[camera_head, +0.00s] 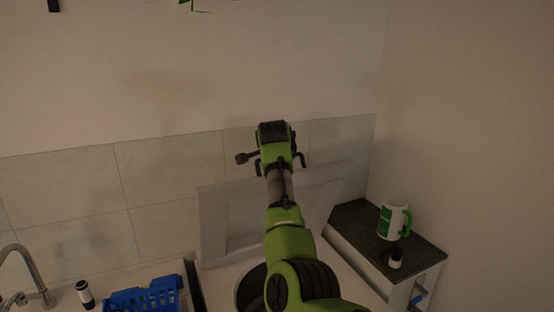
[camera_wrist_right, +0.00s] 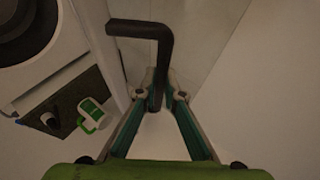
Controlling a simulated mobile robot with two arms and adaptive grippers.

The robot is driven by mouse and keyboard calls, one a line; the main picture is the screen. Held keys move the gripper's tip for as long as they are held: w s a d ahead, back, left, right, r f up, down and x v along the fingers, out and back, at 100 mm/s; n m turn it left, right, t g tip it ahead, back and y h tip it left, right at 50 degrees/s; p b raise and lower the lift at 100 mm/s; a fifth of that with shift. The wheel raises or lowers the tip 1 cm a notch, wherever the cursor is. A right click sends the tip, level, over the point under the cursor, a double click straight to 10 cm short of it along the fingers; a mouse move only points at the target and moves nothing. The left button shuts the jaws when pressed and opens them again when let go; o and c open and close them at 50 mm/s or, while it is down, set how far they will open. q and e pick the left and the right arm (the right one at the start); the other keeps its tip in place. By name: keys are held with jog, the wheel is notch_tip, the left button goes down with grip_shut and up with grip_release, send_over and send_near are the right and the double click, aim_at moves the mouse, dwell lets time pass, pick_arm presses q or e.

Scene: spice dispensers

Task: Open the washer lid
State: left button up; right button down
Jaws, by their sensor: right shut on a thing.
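The washer lid (camera_head: 213,232) is a pale panel standing raised, nearly upright, against the tiled wall. Below it, the washer's round dark opening (camera_head: 250,287) is partly hidden by my right arm; it also shows at the upper left of the right wrist view (camera_wrist_right: 30,25). My right gripper (camera_wrist_right: 165,95) is shut on the dark bent handle (camera_wrist_right: 140,29), which passes between its fingertips. In the head view the handle's end (camera_head: 243,158) sticks out left of the gripper, at the lid's top edge. My left gripper is in neither view.
A dark countertop (camera_head: 349,221) at the right bears a white and green mug (camera_head: 391,222) and a small dark jar (camera_head: 395,258). A blue basket (camera_head: 143,297), a dark-capped jar (camera_head: 85,294) and a faucet (camera_head: 27,270) are at lower left. Walls close in behind and right.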

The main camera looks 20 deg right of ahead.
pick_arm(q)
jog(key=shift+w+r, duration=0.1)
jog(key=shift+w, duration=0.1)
pick_arm(e)
jog(key=shift+w+f, duration=0.15)
jog(key=shift+w, duration=0.05)
jog(key=c, duration=2.4)
grip_release()
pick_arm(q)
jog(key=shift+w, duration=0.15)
pick_arm(e)
jog(key=shift+d, duration=0.1)
jog(key=v, duration=1.2)
jog(key=shift+w, duration=0.1)
